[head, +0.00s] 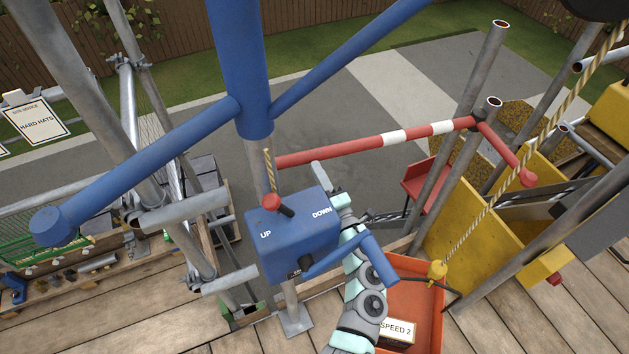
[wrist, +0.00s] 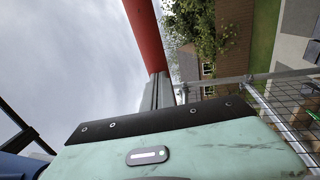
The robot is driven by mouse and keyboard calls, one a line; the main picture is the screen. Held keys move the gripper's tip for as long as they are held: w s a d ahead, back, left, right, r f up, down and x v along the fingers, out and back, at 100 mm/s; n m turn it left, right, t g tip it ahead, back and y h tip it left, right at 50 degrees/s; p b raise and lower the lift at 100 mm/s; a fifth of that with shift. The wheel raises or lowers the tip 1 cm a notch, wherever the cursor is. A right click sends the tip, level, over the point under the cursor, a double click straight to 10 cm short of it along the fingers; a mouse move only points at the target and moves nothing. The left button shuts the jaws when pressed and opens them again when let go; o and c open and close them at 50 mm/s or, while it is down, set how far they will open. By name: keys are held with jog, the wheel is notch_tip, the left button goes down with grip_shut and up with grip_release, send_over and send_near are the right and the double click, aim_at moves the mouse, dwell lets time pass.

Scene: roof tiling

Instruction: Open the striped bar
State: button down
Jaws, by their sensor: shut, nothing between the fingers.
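The striped bar (head: 362,144), red with white bands, runs level across the gap from behind the blue column to the metal posts at right. My gripper (head: 318,168) is just below the left part of the bar, partly hidden behind the blue control box. In the wrist view my grey fingers (wrist: 158,88) are shut and empty, pointing at the bar. They look close to it or touching; I cannot tell which.
The blue box (head: 293,232) marked UP and DOWN, with a red-knobbed lever (head: 273,203) and a crank handle (head: 380,258), stands beside my arm. An orange tub (head: 420,305) is at lower right. A rope (head: 520,150) and scaffold posts are at right.

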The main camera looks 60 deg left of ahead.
jog(key=shift+w+d, duration=0.1)
jog(key=shift+d, duration=0.2)
